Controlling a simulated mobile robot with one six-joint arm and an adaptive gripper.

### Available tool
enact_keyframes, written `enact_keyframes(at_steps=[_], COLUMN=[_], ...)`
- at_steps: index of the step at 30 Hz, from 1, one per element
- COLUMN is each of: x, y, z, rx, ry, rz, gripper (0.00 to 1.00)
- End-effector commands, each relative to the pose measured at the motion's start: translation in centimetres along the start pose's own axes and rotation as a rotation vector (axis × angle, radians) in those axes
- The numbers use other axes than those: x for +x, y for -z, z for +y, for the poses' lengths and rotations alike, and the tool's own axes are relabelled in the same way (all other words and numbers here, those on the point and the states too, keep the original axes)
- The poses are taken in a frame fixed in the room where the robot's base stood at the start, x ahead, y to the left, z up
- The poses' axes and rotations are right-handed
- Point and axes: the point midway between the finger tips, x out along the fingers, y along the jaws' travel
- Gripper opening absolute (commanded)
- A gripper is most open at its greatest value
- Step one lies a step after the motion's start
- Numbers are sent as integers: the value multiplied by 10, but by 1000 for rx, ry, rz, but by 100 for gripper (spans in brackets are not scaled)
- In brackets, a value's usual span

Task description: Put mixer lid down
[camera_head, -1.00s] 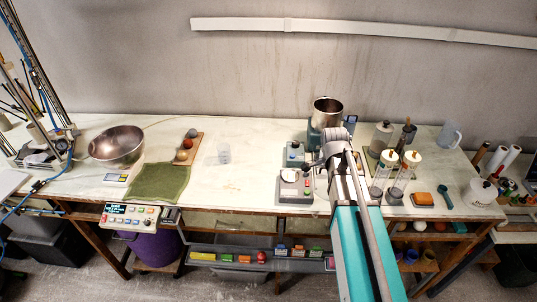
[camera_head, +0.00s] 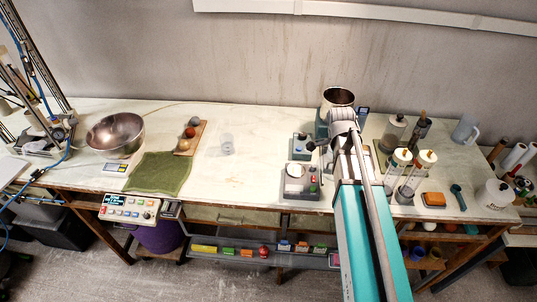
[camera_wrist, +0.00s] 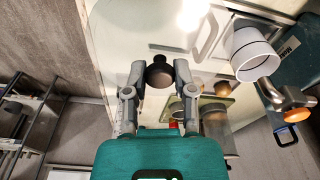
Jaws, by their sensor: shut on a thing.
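My gripper (camera_wrist: 160,72) is shut on a small dark round piece (camera_wrist: 159,76), which I take to be the mixer lid or its knob. It shows between the two fingertips in the wrist view. In the head view my gripper (camera_head: 323,145) is partly hidden by my arm, and only a bit of dark shape shows at its left side.
A clear beaker (camera_head: 226,145) is farther left. Bottles and canisters (camera_head: 397,160) crowd the right side. The table (camera_head: 255,178) is clear between beaker and devices.

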Motion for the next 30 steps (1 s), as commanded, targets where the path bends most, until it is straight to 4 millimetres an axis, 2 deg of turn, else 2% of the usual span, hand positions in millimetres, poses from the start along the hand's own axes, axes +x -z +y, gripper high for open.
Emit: enact_keyframes(at_steps=[8,14,20,30], x=[-1,-8,-20,-44], y=[-3,-27,-73,-173], z=[-2,-13,-30,-52], rx=[-21,-134,-350,-802], ry=[2,16,42,96], rz=[-1,-4,-7,-6], gripper=[0,0,0,0])
